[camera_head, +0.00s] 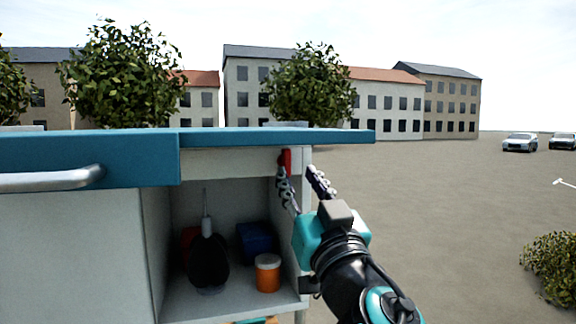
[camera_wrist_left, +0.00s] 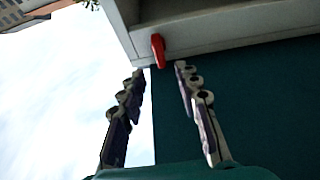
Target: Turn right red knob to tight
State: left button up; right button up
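A red knob (camera_head: 285,161) sits under the blue top at the right end of the cabinet's upper rail. In the left wrist view the red knob (camera_wrist_left: 158,48) is a small elongated handle on the pale rail, just beyond the fingertips. Contact with the knob cannot be told. My right gripper is not in view.
The open cabinet (camera_head: 160,230) holds a dark pear-shaped item (camera_head: 208,262), a blue box (camera_head: 255,242) and an orange jar (camera_head: 267,273). The blue top (camera_head: 260,136) overhangs the knob. A metal rail (camera_head: 50,180) is at left. Open ground lies to the right.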

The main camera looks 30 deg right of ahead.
aim_at(288, 162)
pick_arm(q)
jog(key=x, duration=0.5)
jog(key=shift+w, duration=0.35)
jog(key=shift+f, duration=0.1)
grip_shut()
